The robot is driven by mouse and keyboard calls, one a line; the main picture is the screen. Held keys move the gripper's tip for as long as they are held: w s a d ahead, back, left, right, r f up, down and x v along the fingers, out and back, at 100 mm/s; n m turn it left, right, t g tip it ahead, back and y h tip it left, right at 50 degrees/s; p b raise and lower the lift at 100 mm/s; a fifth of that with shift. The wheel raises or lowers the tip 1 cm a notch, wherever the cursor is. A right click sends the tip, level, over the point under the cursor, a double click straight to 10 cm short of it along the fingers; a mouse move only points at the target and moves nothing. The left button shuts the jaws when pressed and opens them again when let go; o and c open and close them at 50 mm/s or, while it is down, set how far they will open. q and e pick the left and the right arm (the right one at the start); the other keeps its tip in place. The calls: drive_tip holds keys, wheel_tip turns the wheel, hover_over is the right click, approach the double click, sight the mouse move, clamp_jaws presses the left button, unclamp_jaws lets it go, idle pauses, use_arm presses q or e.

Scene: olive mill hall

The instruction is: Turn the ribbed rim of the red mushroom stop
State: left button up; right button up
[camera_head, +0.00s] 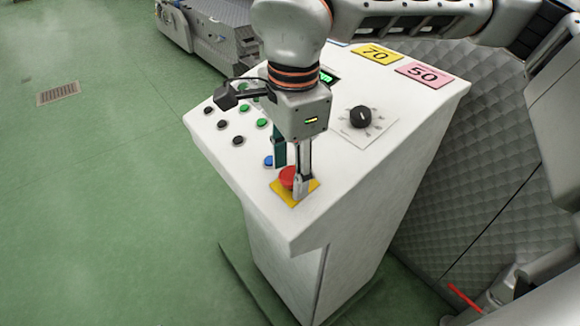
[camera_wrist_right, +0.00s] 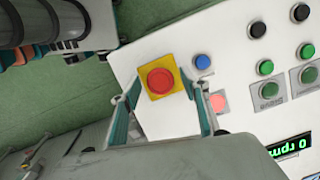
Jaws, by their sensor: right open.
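The red mushroom stop (camera_head: 287,177) sits on a yellow square plate (camera_head: 284,196) near the front corner of the white console's sloping top. In the right wrist view, the red stop (camera_wrist_right: 160,81) and its yellow plate (camera_wrist_right: 177,62) show almost whole. My right gripper (camera_head: 291,176) points down at the stop, its fingers apart. In the wrist view, the right gripper's fingertips (camera_wrist_right: 159,79) lie on either side of the stop, with nothing held. Whether they touch the rim cannot be told. In the head view, one finger hides part of the stop. My left gripper is not in view.
A blue button (camera_head: 268,161) is close beside the stop, with several black and green buttons beyond. A black rotary knob (camera_head: 361,117) and yellow "70" (camera_head: 376,55) and pink "50" (camera_head: 424,74) cards lie farther right. Green floor is open at left.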

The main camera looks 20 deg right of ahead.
drive_tip(key=shift+c, duration=0.3)
drive_tip(key=c, duration=1)
drive_tip(key=shift+c, duration=0.2)
drive_tip(key=shift+f+m+t+b, duration=0.2)
drive_tip(key=shift+m+t+b, duration=0.1)
drive_tip(key=shift+m+b, duration=0.7)
drive_tip(key=shift+m+t+b, duration=0.3)
drive_tip(key=shift+m+b, duration=0.55)
drive_tip(key=shift+m, duration=0.15)
drive_tip(key=shift+s+r+m+t+b, duration=0.1)
drive_tip(key=shift+m+t+b, duration=0.25)
drive_tip(key=shift+m, duration=0.6)
drive_tip(key=shift+r+m+t+b, duration=0.15)
drive_tip(key=shift+m+b, duration=0.35)
drive_tip(key=shift+m, duration=0.45)
